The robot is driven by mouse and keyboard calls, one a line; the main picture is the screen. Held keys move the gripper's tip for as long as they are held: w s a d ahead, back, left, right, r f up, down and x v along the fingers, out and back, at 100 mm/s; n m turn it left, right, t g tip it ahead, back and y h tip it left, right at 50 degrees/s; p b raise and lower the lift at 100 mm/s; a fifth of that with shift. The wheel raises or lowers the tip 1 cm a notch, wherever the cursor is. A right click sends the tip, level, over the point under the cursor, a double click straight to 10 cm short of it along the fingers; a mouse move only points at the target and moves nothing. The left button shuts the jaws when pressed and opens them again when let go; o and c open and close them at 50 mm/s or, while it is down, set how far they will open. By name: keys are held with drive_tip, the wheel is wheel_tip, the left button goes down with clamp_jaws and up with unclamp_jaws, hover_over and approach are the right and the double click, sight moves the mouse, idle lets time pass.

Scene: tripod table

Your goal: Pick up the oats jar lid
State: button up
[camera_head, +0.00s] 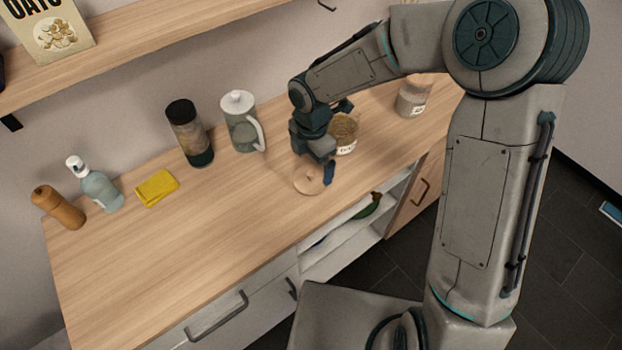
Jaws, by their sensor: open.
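A round, pale wooden lid (307,180) with a small knob lies on the counter towards its front edge. My gripper (318,174) is open and reaches down over the lid, with one finger at its right side. The other finger is hard to make out, and I cannot tell whether either touches the lid. A glass jar (345,143) with brownish contents and a label stands uncovered just behind and right of my gripper, which partly hides it.
On the wooden counter (170,255) stand a pepper mill (58,207), soap bottle (98,187), yellow cloth (157,188), dark-lidded jar (189,135), white-lidded pitcher (243,122) and another jar (413,97). An oats box (55,30) is on the shelf. The counter's front left is clear.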

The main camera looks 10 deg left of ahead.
sight(311, 173)
drive_tip(key=shift+s+f+p, duration=0.15)
drive_tip(key=shift+f+p, duration=0.15)
drive_tip(key=shift+f, duration=2.45)
drive_tip(key=c, duration=0.9)
